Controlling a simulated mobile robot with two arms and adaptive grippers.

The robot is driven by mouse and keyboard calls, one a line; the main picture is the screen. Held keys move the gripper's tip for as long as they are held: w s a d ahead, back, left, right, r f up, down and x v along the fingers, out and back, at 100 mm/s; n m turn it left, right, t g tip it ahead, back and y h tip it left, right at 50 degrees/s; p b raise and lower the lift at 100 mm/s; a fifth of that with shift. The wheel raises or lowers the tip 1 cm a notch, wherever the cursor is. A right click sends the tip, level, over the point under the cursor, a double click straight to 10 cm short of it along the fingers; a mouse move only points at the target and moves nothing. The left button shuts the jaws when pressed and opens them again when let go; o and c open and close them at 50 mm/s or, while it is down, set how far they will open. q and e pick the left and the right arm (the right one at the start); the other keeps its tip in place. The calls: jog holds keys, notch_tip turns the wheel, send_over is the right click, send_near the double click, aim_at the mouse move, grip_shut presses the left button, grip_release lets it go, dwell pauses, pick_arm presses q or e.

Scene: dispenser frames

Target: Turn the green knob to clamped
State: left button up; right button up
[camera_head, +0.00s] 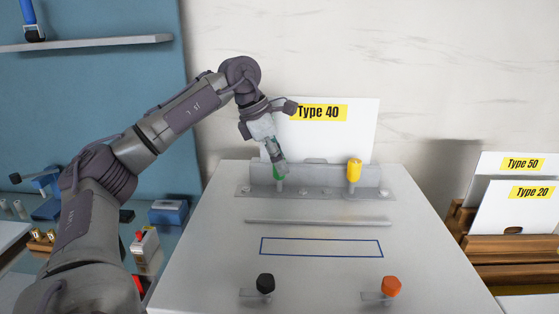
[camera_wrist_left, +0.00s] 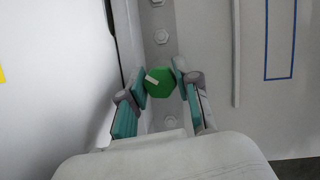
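The green knob (camera_head: 279,176) stands at the left of a grey metal bracket (camera_head: 318,181) at the back of the white board. In the left wrist view the green knob (camera_wrist_left: 162,84) is a hexagon with a white mark near its left edge. My left gripper (camera_head: 279,164) reaches down over it from above. In the wrist view its two teal-padded fingers (camera_wrist_left: 160,82) sit on opposite sides of the knob and appear to touch it. In the head view the fingers partly hide the knob. My right gripper is in neither view.
A yellow knob (camera_head: 354,170) stands to the right on the same bracket. A black knob (camera_head: 265,283) and an orange knob (camera_head: 391,286) stand at the front of the white board (camera_head: 320,220). A Type 40 card (camera_head: 340,135) stands behind the bracket. Type 50 and Type 20 cards are at right.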

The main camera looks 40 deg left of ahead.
pick_arm(q)
grip_shut()
jog(key=shift+n+t+y, duration=0.4)
jog(key=shift+n, duration=1.2)
jog(key=o, duration=0.9)
grip_release()
jog(key=v, duration=1.2)
jog(key=shift+w, duration=0.1)
